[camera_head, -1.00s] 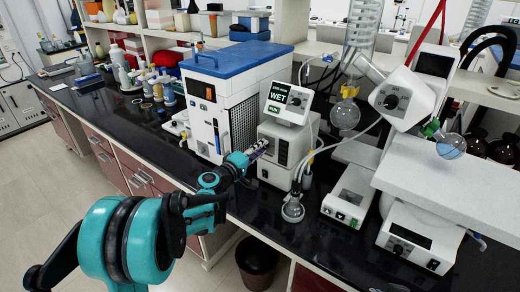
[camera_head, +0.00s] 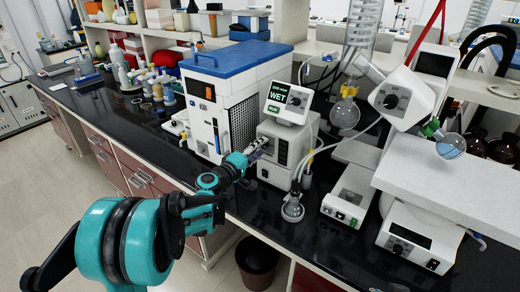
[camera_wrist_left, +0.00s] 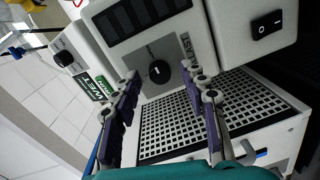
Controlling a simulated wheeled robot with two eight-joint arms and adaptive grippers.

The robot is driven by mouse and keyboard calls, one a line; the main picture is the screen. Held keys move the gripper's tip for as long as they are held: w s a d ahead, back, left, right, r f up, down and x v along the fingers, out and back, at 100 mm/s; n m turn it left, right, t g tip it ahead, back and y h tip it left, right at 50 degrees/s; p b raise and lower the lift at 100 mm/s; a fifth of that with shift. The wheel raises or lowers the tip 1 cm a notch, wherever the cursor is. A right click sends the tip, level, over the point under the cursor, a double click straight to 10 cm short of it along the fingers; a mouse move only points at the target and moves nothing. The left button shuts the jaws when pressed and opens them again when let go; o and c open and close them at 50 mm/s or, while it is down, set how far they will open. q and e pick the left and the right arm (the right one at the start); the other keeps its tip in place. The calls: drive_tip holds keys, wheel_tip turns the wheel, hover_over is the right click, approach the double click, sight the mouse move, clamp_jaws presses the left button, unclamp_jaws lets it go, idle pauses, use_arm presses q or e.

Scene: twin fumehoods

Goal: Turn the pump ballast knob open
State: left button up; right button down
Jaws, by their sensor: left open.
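The pump is a light grey box (camera_head: 268,173) under a small display reading WET, in the middle of the head view. Its round black knob (camera_wrist_left: 159,72) with a short white mark sits on a grey panel in the left wrist view. My left gripper (camera_head: 261,147) is at the pump's front face and hides part of it. In the wrist view my left gripper (camera_wrist_left: 168,85) is open, with its two purple-padded fingers on either side of the knob in the picture. The knob appears just beyond the fingertips, and I see no contact. My right gripper is not in view.
A black rocker switch (camera_wrist_left: 266,24) is on the pump's side. A blue-topped white unit (camera_head: 220,100) stands left of the pump. A glass flask (camera_head: 292,210) and tubing are close on the right. The black bench (camera_head: 240,210) is bare in front.

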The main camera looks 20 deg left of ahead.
use_arm(q)
drive_tip(key=v, duration=1.1)
drive_tip(key=shift+s, duration=0.3)
drive_tip(key=s+d+f+m+g, duration=0.4)
drive_tip(key=s+d+m+g, duration=0.2)
drive_tip(key=s+d, duration=0.4)
drive_tip(key=s+a+f+m+g+y, duration=0.1)
drive_tip(key=s+f+m+y, duration=0.1)
drive_tip(key=s, duration=0.5)
drive_tip(key=s+a+f+m+g+y, duration=0.2)
drive_tip(key=s+f+m+y, duration=0.1)
drive_tip(key=s, duration=0.5)
drive_tip(key=shift+s+f+m+y, duration=0.2)
drive_tip(key=shift+f+m+y, duration=0.1)
drive_tip(key=shift+f+y, duration=0.2)
